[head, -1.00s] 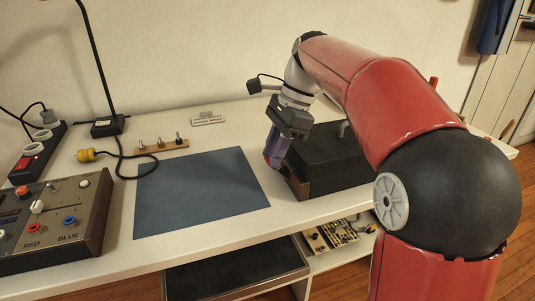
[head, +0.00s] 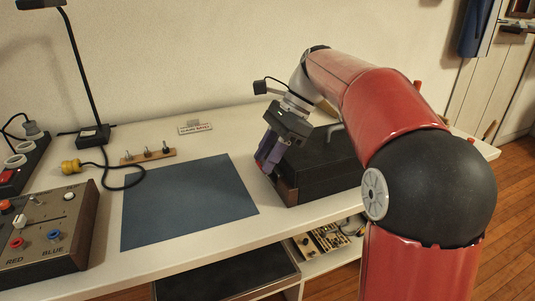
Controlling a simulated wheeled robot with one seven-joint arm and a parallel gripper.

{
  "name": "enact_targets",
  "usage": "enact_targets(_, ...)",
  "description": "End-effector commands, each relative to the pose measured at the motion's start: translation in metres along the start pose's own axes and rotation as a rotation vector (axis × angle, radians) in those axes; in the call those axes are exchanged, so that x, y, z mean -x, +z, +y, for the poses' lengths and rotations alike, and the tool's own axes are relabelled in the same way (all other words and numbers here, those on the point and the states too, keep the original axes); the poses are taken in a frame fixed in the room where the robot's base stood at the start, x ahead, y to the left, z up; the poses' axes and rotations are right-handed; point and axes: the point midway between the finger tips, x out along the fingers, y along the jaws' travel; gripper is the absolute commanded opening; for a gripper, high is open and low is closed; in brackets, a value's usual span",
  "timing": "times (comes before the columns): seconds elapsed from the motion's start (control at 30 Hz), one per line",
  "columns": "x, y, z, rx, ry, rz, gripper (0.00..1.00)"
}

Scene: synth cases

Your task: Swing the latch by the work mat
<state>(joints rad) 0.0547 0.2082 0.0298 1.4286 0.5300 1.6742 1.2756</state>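The blue-grey work mat (head: 190,202) lies flat on the white bench. To its right stands a dark box (head: 318,168) with a brown front-left end. My gripper (head: 268,166) points down at the box's left end, near the mat's right edge. Its purple-grey fingers overlap in this view, so I cannot see a gap or anything between them. I cannot tell whether they touch the box. No latch can be made out; the gripper hides part of the box's left end. A grey bent handle-like piece (head: 335,128) shows at the back of the box, partly behind my arm.
A control panel (head: 45,228) with knobs stands at the left. A lamp (head: 92,135), a yellow plug with a black cable (head: 70,167) and a wooden strip with pegs (head: 148,156) lie behind the mat. A small sign (head: 195,128) stands farther back. The mat is bare.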

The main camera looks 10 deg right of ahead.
Motion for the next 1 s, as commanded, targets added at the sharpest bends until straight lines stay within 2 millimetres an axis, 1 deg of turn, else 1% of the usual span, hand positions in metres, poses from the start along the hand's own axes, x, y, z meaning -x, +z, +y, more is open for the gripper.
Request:
enact_targets(0.03,0.0,0.0,0.0,0.0,0.0,0.0,0.4)
enact_targets(0.1,0.0,0.0,0.0,0.0,0.0,0.0,0.49)
enact_targets(0.37,0.0,0.0,0.0,0.0,0.0,0.0,0.49)
enact_targets(0.43,0.003,0.0,0.0,0.0,-0.001,0.001,0.49)
enact_targets(0.57,0.02,-0.001,-0.001,-0.001,-0.003,0.001,0.49)
enact_targets(0.7,0.045,-0.001,-0.001,-0.001,-0.004,0.002,0.49)
enact_targets(0.8,0.06,-0.001,-0.001,-0.001,-0.003,0.001,0.49)
enact_targets(0.9,0.071,-0.001,-0.001,0.0,-0.002,0.0,0.49)
enact_targets(1.0,0.076,0.0,-0.001,0.0,0.0,0.0,0.49)
